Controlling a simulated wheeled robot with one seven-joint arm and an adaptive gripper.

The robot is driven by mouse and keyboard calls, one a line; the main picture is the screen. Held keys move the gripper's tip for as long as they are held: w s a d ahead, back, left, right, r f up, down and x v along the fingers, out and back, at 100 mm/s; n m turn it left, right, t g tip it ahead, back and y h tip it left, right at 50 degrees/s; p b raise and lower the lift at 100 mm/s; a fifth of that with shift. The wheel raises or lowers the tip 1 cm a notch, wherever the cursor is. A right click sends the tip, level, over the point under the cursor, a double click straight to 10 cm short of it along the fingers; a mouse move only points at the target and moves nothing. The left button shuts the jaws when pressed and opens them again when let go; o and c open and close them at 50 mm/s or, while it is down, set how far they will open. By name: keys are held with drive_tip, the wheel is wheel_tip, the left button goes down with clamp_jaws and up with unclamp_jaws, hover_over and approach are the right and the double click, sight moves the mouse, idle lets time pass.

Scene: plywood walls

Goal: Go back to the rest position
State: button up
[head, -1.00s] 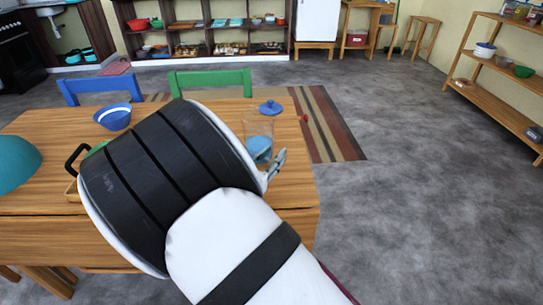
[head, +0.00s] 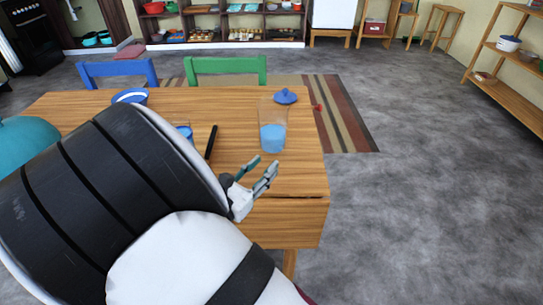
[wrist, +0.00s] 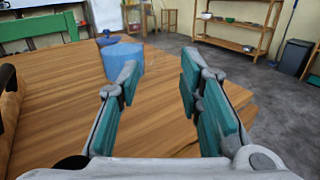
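My gripper (head: 254,186) is over the right front part of the wooden table (head: 298,183) in the head view. In the wrist view my gripper (wrist: 158,85) has its two teal-padded fingers spread wide, with nothing between them. A clear container with blue contents (head: 272,138) stands on the table beyond the gripper; it shows as a blue shape (wrist: 124,58) beside the left finger in the wrist view. A blue lid (head: 285,96) lies behind it. My arm hides much of the table's left side.
A blue-and-white bowl (head: 131,96), a dark-handled item (head: 211,142) and a teal bowl (head: 25,143) are on the table. Blue (head: 118,73) and green (head: 225,68) chairs stand behind it. A shelf (head: 505,75) is at the right. The grey floor (head: 425,200) between is clear.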

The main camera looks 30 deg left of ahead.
drive_tip(key=shift+s, duration=0.65)
